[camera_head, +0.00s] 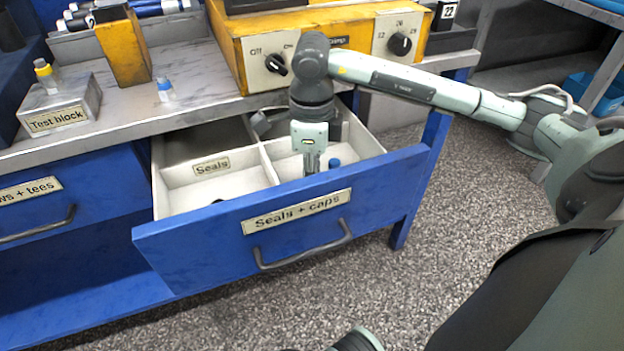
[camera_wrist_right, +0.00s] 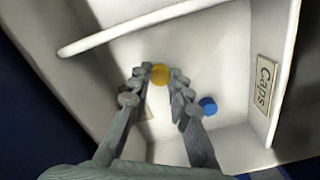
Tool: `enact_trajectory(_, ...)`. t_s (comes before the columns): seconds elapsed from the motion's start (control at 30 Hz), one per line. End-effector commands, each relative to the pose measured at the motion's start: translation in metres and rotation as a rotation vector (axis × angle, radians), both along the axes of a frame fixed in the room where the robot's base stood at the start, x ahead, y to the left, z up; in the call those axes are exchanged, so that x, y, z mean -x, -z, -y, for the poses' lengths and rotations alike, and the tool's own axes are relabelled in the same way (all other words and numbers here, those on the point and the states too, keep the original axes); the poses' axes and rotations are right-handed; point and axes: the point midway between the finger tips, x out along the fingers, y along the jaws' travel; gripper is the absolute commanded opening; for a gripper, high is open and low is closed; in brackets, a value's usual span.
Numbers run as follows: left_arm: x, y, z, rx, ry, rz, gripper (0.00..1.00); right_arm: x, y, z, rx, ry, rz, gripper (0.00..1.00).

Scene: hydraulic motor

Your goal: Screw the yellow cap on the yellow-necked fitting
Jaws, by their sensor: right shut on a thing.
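The yellow cap (camera_wrist_right: 160,74) is between the fingertips of my right gripper (camera_wrist_right: 161,75) in the wrist view, inside the compartment labelled Caps. In the head view my right gripper (camera_head: 311,163) points down into the right part of the open drawer, and the cap is hidden there. The gripper is shut on the cap. The yellow-necked fitting (camera_head: 46,76) stands upright on the test block (camera_head: 62,105) at the left of the bench. My left gripper is not in view.
A blue cap (camera_wrist_right: 208,105) lies in the same compartment, right of the fingers. White walls and a divider (camera_head: 266,163) surround the gripper in the drawer (camera_head: 290,215). A blue-necked fitting (camera_head: 165,90) stands on the bench, between the test block and the yellow control box (camera_head: 330,45).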

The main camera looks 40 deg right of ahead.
Motion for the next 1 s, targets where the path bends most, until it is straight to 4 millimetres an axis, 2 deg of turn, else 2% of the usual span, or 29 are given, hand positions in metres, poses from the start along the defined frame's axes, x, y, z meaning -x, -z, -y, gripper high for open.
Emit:
enact_trajectory(0.8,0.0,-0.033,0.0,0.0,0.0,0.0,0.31,0.0,-0.051,0.0,0.0,0.0,0.001,0.0)
enact_trajectory(1.0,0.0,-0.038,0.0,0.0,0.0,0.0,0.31,0.0,-0.058,0.0,0.0,0.0,0.0,0.0)
